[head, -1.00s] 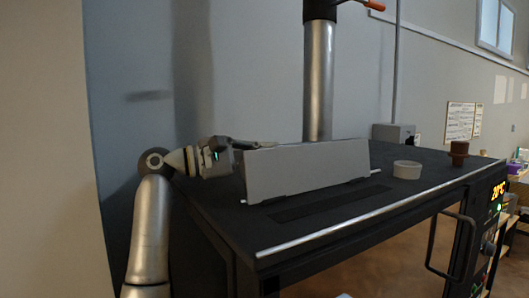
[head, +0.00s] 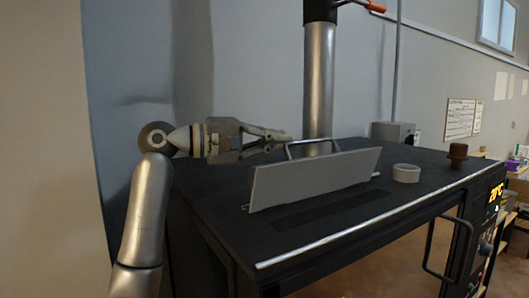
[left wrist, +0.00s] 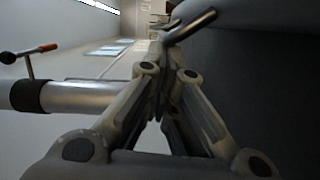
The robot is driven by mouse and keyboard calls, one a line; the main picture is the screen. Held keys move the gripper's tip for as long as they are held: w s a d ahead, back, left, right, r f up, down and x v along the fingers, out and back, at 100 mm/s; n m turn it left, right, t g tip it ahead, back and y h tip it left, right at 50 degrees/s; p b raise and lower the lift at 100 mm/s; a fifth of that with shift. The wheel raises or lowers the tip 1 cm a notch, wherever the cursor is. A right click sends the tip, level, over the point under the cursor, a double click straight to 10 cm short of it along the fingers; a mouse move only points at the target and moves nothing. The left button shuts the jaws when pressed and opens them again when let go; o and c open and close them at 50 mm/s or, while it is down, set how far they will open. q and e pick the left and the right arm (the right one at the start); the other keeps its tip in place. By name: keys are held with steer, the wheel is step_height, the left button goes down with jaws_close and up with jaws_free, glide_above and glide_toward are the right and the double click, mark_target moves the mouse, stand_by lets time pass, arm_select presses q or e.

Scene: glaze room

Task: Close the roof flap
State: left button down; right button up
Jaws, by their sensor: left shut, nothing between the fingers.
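The roof flap (head: 310,181) is a flat grey panel standing raised on the dark oven roof, leaning a little toward the front, just behind a dark slot (head: 325,204). Its bar handle (head: 312,144) shows above the top edge, on the far side. My left gripper (head: 286,135) is shut and empty behind the flap, its fingertips close to the handle's left end; I cannot tell whether they touch. In the left wrist view the shut fingertips (left wrist: 165,55) lie just below the handle bar (left wrist: 188,27). My right gripper is not in view.
A metal flue pipe (head: 319,90) rises behind the flap. A white ring (head: 406,173) and a brown pot-like piece (head: 457,154) stand on the roof to the right. A light rail (head: 350,232) runs along the front edge, with bare roof around the slot.

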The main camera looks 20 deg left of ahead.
mark_target(293, 157)
arm_select(q)
steer(key=s+d+m, duration=0.1)
steer(key=s+d+r+m+p, duration=0.1)
steer(key=d+m, duration=0.1)
steer(key=s+d+r+m+y, duration=0.1)
steer(key=m, duration=0.1)
steer(key=shift+s+d+p, duration=0.3)
steer(key=shift+s+p, duration=0.05)
steer(key=shift+p, duration=0.05)
steer(key=s+d+f+m+y+p, duration=0.1)
steer(key=s+d+f+m+y, duration=0.1)
steer(key=s+d+m, duration=0.3)
steer(key=shift+s+d+f+m+t+y, duration=0.2)
steer(key=shift+d+f+m+t+y, duration=0.3)
steer(key=shift+d+m, duration=0.55)
steer(key=shift+f, duration=0.1)
steer(key=shift+p, duration=0.35)
